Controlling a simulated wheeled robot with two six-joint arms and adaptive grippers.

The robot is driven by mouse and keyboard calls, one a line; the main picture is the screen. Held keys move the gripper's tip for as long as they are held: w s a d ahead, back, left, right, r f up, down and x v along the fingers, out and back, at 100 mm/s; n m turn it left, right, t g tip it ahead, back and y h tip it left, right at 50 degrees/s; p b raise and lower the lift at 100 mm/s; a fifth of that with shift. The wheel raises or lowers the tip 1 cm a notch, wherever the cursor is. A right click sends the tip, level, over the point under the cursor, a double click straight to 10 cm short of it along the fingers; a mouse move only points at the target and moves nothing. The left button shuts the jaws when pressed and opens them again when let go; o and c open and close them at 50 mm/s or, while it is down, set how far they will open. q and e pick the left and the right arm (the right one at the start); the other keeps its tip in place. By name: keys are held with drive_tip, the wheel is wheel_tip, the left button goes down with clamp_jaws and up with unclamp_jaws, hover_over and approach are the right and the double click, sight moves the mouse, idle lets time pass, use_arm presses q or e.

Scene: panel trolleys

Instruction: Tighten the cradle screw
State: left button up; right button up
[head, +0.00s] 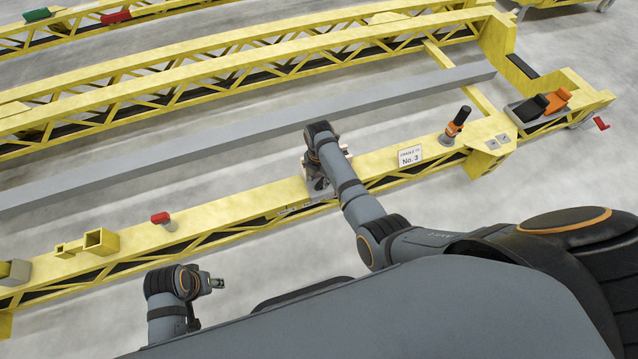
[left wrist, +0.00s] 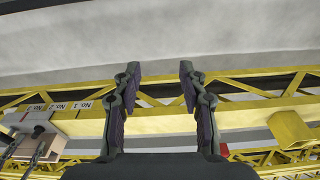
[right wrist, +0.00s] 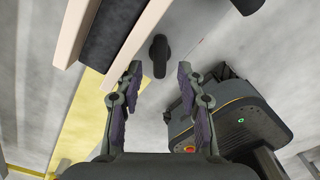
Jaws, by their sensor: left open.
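The cradle (head: 306,174) sits on the near yellow beam, largely hidden by my right wrist in the head view. In the right wrist view the cradle (right wrist: 128,38) shows as pale strips with a dark groove between them. A dark knob (right wrist: 158,50), seemingly the cradle screw, stands beside it. My right gripper (right wrist: 159,70) is open, its fingertips on either side of the knob's lower end in the picture; I cannot tell any contact. My left gripper (left wrist: 160,75) is open and empty; in the head view it is (head: 216,283) in front of the beam.
A sign reading No. 3 (head: 410,156) and an orange-black tool (head: 456,122) stand on the near beam (head: 240,207). A red part (head: 162,218) and a square yellow bracket (head: 101,241) are further left. A long grey bar (head: 250,122) lies behind. Floor is clear in front.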

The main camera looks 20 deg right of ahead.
sight(320, 184)
drive_tip(key=shift+f+b, duration=0.3)
drive_tip(key=shift+f, duration=0.75)
use_arm(q)
drive_tip(key=r, duration=0.3)
drive_tip(key=shift+s+d+r, duration=0.15)
drive_tip(key=shift+s+d, duration=0.15)
drive_tip(key=shift+d, duration=0.05)
use_arm(e)
clamp_jaws()
